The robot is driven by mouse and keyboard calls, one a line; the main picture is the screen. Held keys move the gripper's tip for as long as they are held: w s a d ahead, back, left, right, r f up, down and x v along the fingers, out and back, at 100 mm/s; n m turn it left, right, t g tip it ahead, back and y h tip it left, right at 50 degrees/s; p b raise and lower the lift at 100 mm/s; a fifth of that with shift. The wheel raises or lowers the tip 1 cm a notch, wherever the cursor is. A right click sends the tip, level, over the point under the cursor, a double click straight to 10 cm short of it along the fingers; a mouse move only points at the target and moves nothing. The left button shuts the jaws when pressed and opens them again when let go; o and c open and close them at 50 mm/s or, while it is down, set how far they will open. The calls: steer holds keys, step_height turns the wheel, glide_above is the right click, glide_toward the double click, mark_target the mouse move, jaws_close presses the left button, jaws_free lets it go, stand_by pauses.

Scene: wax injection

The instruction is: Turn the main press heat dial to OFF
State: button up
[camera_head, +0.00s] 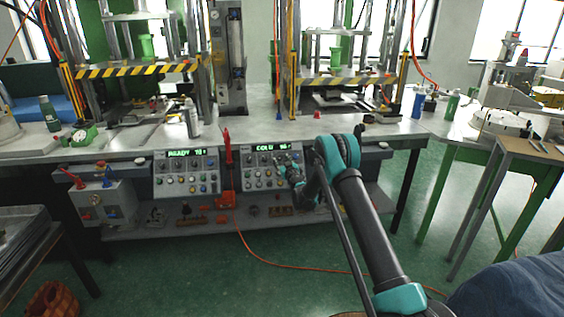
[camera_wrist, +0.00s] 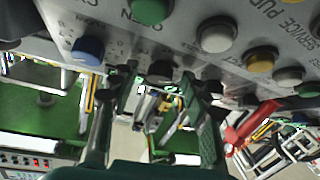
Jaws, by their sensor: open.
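Two control panels hang at the bench front in the head view. The left panel (camera_head: 186,172) reads READY, and the right panel (camera_head: 258,172) reads COLD. My gripper (camera_head: 284,172) is at the right panel and hides part of it. In the wrist view my gripper (camera_wrist: 150,82) is open, one finger on each side of a black dial (camera_wrist: 160,71). I cannot tell whether the fingers touch it. The dial's label and pointer setting are not readable, so I cannot confirm it is the main press heat dial.
Around the dial are a blue button (camera_wrist: 88,50), a green button (camera_wrist: 150,11), a white button (camera_wrist: 216,35) and a yellow button (camera_wrist: 261,59). A red handle (camera_head: 227,147) stands between the panels. An orange cable (camera_head: 290,266) lies on the floor.

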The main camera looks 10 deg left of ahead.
steer(key=v, duration=1.2)
